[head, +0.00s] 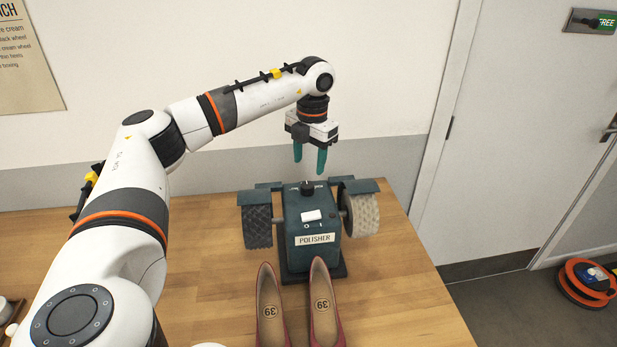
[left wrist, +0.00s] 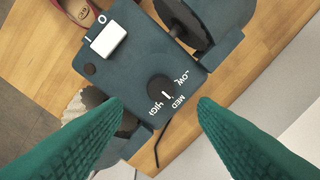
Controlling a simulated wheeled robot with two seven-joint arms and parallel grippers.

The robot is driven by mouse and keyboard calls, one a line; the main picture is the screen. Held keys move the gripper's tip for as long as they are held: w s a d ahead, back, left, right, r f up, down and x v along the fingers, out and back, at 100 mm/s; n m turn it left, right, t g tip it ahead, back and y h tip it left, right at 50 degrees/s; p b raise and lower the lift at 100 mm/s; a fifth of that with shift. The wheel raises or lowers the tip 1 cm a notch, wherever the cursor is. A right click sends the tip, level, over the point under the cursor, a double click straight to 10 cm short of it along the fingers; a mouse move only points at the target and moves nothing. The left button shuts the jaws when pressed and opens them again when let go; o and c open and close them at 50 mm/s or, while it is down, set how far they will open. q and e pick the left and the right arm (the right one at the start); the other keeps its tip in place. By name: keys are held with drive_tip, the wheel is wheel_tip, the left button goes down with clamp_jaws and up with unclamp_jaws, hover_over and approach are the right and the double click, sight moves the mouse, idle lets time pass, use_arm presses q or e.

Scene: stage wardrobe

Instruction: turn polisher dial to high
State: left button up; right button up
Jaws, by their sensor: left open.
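The polisher (head: 296,218) is a dark teal machine on the bench, with a black wheel on the left and a pale wheel on the right. Its black dial (head: 307,187) is on top, and shows in the left wrist view (left wrist: 158,86). The dial's white mark points toward the MED and HIGH side; exactly which is hard to tell. LOW, MED and HIGH are printed around it. My left gripper (head: 309,165) is open and points down above the dial, apart from it. In the left wrist view its teal fingers stand either side of the dial. My right gripper is not in view.
A white switch (left wrist: 108,39) marked O and I sits on the polisher near the dial. A pair of red shoes (head: 269,306) stands in front of it on the wooden bench (head: 405,300). A grey-white wall is behind. An orange reel (head: 587,283) lies on the floor at right.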

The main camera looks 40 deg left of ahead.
sight(308, 185)
use_arm(q)
drive_tip(key=f, duration=0.3)
drive_tip(key=f+p, duration=0.1)
drive_tip(key=f, duration=0.1)
drive_tip(key=shift+a+f+p, duration=0.2)
drive_tip(key=shift+f+p, duration=0.1)
drive_tip(key=shift+f, duration=0.75)
drive_tip(key=shift+c, duration=0.8)
drive_tip(key=c, duration=0.8)
